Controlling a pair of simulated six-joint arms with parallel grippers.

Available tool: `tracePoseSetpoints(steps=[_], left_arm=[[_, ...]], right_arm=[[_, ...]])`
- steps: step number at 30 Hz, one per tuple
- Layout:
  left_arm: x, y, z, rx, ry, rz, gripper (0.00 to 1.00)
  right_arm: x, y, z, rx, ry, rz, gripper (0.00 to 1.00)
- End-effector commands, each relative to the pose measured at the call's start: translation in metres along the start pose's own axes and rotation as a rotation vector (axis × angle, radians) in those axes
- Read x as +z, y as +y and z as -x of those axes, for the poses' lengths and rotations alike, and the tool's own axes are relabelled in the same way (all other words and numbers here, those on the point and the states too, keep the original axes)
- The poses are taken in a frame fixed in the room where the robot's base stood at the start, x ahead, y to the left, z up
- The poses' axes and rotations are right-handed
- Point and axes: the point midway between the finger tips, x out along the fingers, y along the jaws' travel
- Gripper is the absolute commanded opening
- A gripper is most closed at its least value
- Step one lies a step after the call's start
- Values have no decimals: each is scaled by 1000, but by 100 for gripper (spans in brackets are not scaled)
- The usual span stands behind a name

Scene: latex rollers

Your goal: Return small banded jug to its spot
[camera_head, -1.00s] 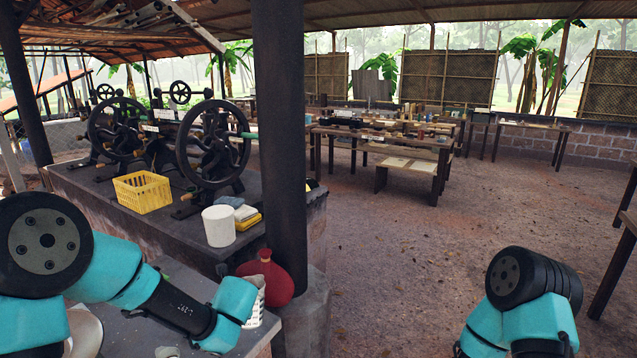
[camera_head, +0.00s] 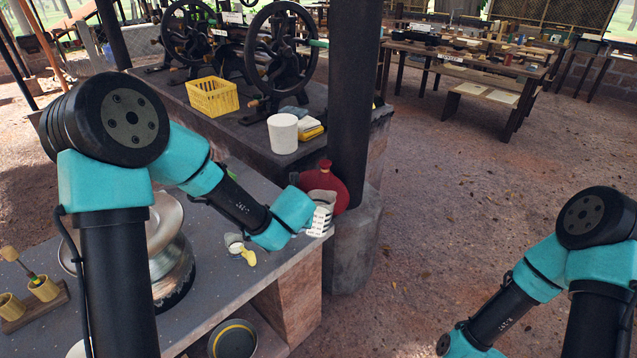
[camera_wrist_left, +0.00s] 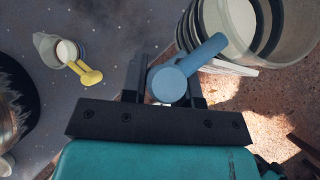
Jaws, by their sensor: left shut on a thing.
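The banded jug (camera_wrist_left: 245,30) is pale, with dark bands, at the upper right of the left wrist view; it is cut off by the frame edge. A blue handle (camera_wrist_left: 204,54) meets its side. My left gripper (camera_wrist_left: 167,76) is shut on this handle. In the head view the jug (camera_head: 322,197) shows beside my left wrist, at the table's right edge; my left fingers are hidden there. Whether its base touches anything is unclear. My right gripper is out of view; its arm shows at the lower right.
A small grey jug (camera_wrist_left: 46,45) with a yellow handle (camera_wrist_left: 84,72) stands on the grey table (camera_head: 215,300). A metal bowl (camera_head: 165,235) and a wooden holder (camera_head: 36,308) are left of it. A red vessel (camera_head: 334,180) and a dark post (camera_head: 350,100) stand behind the held jug.

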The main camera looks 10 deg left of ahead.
Motion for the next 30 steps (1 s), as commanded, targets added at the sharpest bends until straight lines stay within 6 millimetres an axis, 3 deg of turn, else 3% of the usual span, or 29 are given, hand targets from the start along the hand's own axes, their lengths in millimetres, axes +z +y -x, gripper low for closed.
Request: tracePoseSetpoints(steps=[5, 12, 18, 22, 30], left_arm=[[11, 23, -17, 73, -8, 124, 0], [28, 81, -55, 256, -39, 429, 0], [33, 120, -75, 381, -71, 626, 0], [33, 130, -80, 412, -80, 675, 0], [33, 130, -80, 415, -81, 680, 0]], right_arm=[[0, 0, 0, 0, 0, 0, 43], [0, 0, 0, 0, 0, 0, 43], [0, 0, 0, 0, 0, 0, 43], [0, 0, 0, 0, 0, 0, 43], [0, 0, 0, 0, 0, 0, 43]])
